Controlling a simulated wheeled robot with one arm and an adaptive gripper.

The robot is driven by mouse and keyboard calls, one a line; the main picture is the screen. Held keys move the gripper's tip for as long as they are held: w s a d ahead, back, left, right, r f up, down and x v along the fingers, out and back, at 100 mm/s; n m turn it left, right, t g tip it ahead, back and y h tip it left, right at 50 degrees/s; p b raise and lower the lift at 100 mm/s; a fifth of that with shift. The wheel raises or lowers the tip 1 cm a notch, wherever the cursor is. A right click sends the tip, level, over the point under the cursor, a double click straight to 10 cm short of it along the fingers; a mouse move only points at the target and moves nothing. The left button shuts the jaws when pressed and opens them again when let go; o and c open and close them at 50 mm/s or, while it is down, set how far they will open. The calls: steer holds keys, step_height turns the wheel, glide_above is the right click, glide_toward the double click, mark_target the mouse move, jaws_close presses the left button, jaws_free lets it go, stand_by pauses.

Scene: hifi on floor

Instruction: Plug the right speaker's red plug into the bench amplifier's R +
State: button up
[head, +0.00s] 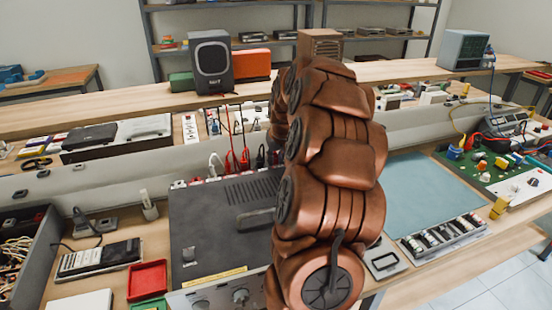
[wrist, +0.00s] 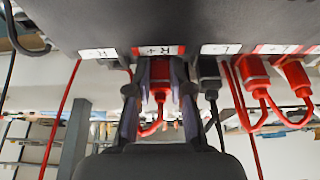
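The bench amplifier (head: 205,225) is a dark grey box on the bench in the head view. Its terminal edge (wrist: 215,22) shows in the wrist view with a row of labels, among them a red-edged R + label (wrist: 160,50). My gripper (wrist: 160,88) has one finger on each side of a red plug (wrist: 159,76), and looks shut on it. The plug's end is close to the amplifier, at the R + label; whether it is seated I cannot tell. Its red lead curls below. In the head view my arm hides the gripper.
A dark plug (wrist: 209,72) sits close right of my gripper, with red plugs (wrist: 252,75) beyond it. A speaker (head: 210,62) stands on the raised shelf. A blue-green mat (head: 425,190) lies right of my arm. Leads hang behind the amplifier.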

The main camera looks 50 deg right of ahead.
steer(key=o, duration=0.5)
steer(key=shift+o, duration=0.2)
steer(key=w+d+p+v, duration=0.1)
steer(key=v, duration=1.5)
steer(key=shift+w+r, duration=0.2)
steer(key=shift+r, duration=0.5)
steer(key=shift+s, duration=0.1)
